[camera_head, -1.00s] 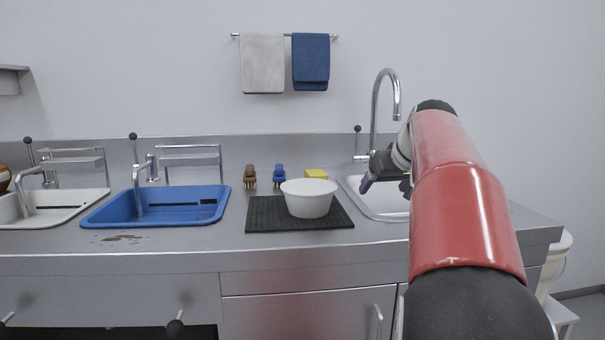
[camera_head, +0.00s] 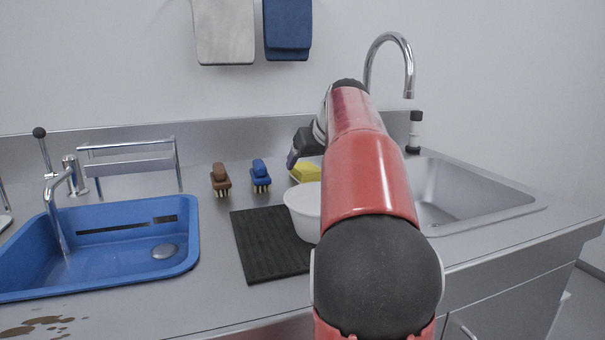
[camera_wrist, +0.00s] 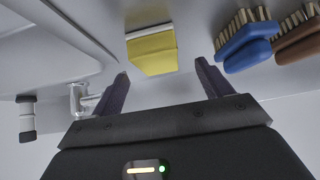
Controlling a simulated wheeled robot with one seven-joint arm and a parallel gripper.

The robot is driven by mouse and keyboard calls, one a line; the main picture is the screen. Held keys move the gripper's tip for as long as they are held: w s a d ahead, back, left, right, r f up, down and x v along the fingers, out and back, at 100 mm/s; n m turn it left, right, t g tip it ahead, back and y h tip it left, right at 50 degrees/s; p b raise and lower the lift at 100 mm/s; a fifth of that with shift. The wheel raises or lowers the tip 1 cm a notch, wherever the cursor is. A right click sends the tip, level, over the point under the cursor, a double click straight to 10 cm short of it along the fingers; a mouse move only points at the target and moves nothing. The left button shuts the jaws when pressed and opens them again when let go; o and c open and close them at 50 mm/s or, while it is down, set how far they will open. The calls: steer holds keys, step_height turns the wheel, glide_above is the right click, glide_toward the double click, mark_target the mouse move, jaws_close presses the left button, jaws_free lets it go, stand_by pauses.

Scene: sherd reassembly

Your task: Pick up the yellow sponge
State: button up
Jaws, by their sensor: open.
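The yellow sponge (camera_head: 306,172) lies on the steel counter at the back, behind the white bowl, partly hidden by my arm in the head view. In the wrist view the sponge (camera_wrist: 152,53) shows yellow with a pale layer along one edge. It appears between and beyond the fingertips of my gripper (camera_wrist: 160,68), apart from both fingers. My gripper is open and empty. In the head view my gripper (camera_head: 292,158) shows only in part, close to the sponge.
A blue brush (camera_head: 260,175) and a brown brush (camera_head: 220,179) stand left of the sponge. The white bowl (camera_head: 300,208) stands on a black mat (camera_head: 262,250). A steel sink (camera_head: 470,185) with a tall faucet (camera_head: 408,70) is at the right, a blue sink (camera_head: 110,265) at the left.

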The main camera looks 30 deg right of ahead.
mark_target(306, 167)
steer(key=x, duration=0.5)
steer(key=shift+w+d, duration=0.15)
steer(key=c, duration=1.1)
steer(key=shift+o, duration=0.2)
steer(key=shift+r, duration=0.15)
step_height(306, 167, up, 10)
steer(key=p, duration=0.3)
